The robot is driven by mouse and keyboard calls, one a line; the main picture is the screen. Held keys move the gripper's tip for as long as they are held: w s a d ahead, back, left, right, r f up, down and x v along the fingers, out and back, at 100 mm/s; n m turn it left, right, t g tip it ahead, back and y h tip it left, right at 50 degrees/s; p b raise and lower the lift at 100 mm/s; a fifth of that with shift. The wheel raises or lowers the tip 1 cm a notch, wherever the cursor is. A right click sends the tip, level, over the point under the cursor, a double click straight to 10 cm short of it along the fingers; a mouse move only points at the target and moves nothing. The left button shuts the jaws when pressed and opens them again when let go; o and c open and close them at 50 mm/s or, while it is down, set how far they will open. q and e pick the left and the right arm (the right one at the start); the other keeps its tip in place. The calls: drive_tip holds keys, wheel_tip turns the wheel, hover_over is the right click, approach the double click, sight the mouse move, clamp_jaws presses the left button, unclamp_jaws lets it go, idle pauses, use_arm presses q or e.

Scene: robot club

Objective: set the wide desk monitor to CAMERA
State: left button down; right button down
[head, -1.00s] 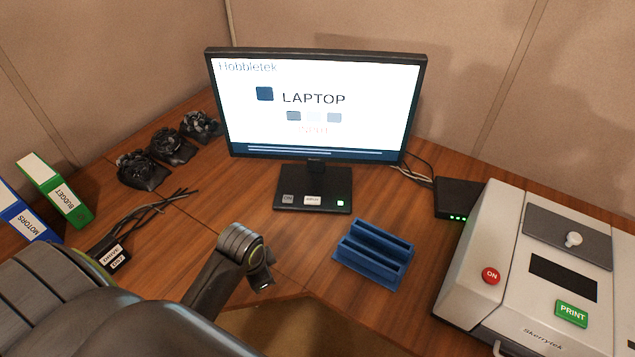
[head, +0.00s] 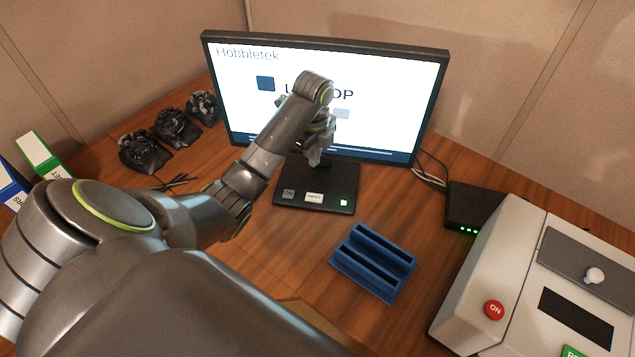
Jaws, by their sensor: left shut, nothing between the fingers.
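The wide desk monitor (head: 400,110) stands at the back of the desk. Its screen is lit; my arm covers part of the word, which reads as LAPTOP in the earlier frame. Its black base (head: 333,195) carries a grey ON button (head: 288,194), a white INPUT button (head: 314,198) and a small lit green light (head: 344,203). My left gripper (head: 315,160) is shut and empty, pointing down in front of the screen's lower edge, above the back of the base. It looks apart from the buttons. My right gripper is out of view.
A blue slotted holder (head: 373,262) sits right of the base. A black box with green lights (head: 472,206) and a large printer (head: 500,265) with a red ON button stand at the right. Several dark clustered objects (head: 172,128) and binders (head: 38,152) are at the left.

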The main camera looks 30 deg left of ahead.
sight(315, 197)
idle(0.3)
use_arm(q)
wheel_tip(315, 197, down, 13)
drive_tip(key=b, duration=1.1)
drive_tip(key=shift+r+b, duration=0.1)
drive_tip(key=shift+b, duration=0.3)
drive_tip(key=shift+f+p, duration=0.3)
drive_tip(key=shift+f, duration=0.3)
